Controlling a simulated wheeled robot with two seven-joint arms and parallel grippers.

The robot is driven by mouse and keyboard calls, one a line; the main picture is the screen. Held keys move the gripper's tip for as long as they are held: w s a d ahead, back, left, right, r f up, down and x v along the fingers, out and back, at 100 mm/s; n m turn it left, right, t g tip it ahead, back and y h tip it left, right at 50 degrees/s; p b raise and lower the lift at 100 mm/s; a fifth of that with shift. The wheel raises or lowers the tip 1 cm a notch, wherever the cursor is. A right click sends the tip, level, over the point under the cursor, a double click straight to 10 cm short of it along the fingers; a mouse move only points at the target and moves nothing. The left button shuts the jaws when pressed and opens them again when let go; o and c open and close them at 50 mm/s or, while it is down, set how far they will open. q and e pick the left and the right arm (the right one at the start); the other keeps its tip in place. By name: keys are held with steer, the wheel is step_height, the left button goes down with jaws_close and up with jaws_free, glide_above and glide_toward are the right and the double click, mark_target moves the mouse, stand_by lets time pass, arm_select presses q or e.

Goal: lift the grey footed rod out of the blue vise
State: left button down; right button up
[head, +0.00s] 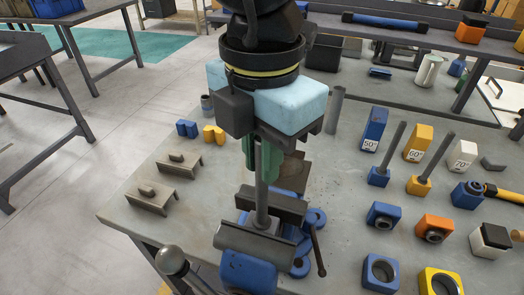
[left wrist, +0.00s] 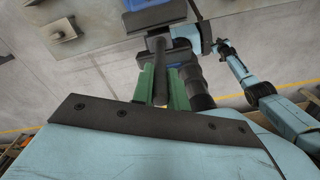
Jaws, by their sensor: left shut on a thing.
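The blue vise (head: 248,272) stands near the front edge of the grey table, with dark jaw bars (head: 271,204). The grey footed rod (head: 262,195) stands upright, its lower end between the jaws; how deep the foot sits is hard to see. My left gripper (head: 263,165) is above the vise, pointing down, its green fingers shut on the upper part of the rod. In the left wrist view the rod (left wrist: 160,58) runs out from between the green fingers (left wrist: 162,88) toward the dark jaws.
Two grey brackets (head: 152,192) lie left of the vise. Blue and yellow blocks (head: 212,135) stand behind them. Numbered blocks (head: 417,143), two rods on bases (head: 390,155) and several ring blocks (head: 381,272) fill the right side. The vise handle (head: 318,255) hangs at its right.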

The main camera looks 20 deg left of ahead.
arm_select(q)
steer(key=shift+w+r, duration=0.15)
steer(key=shift+w, duration=0.2)
stand_by(0.3)
steer(key=shift+r+p, duration=1.7)
steer(key=shift+r, duration=2.05)
steer(key=shift+s, duration=0.1)
